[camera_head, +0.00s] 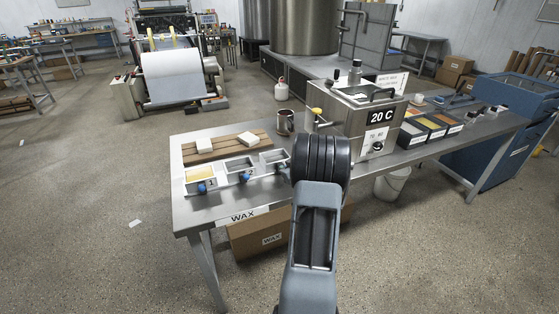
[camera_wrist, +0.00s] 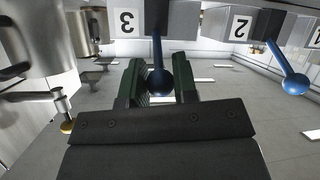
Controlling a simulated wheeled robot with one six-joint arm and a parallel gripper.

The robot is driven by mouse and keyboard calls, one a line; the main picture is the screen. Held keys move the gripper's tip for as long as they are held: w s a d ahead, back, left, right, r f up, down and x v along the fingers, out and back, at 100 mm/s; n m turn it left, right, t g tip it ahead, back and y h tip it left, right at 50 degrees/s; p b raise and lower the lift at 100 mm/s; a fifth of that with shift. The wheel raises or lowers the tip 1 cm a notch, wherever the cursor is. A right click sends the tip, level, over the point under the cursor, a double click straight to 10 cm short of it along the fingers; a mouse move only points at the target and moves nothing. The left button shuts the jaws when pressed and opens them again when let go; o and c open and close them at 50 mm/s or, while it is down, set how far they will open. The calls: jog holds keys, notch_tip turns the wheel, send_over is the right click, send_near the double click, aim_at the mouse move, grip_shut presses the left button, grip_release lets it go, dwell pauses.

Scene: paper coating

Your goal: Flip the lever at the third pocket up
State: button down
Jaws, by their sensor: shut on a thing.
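The third pocket (camera_wrist: 128,22), labelled 3, is at the top of the wrist view, its label upside down. Its blue ball-ended lever (camera_wrist: 160,82) points down in that picture. My gripper (camera_wrist: 160,86) is shut on this lever, with a green finger on each side of the ball. In the head view the third pocket (camera_head: 272,157) is the rightmost of the row, and my arm hides its lever and my gripper. The second pocket's blue lever (camera_wrist: 297,84) stands apart from my gripper; it also shows in the head view (camera_head: 246,177).
The first pocket (camera_head: 200,173) holds yellow material. A wooden board (camera_head: 222,150) with pale blocks lies behind the row. A mug (camera_head: 285,122) and a metal tank reading 20 C (camera_head: 350,115) stand close by to the right. A metal vessel (camera_wrist: 40,40) is near in the wrist view.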

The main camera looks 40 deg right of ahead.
jog(key=shift+w+d+r+g+p, duration=0.15)
jog(key=shift+r+g+p, duration=0.15)
jog(key=shift+p, duration=0.8)
jog(key=c, duration=0.9)
grip_release()
jog(key=v, duration=1.4)
jog(key=shift+w, duration=0.1)
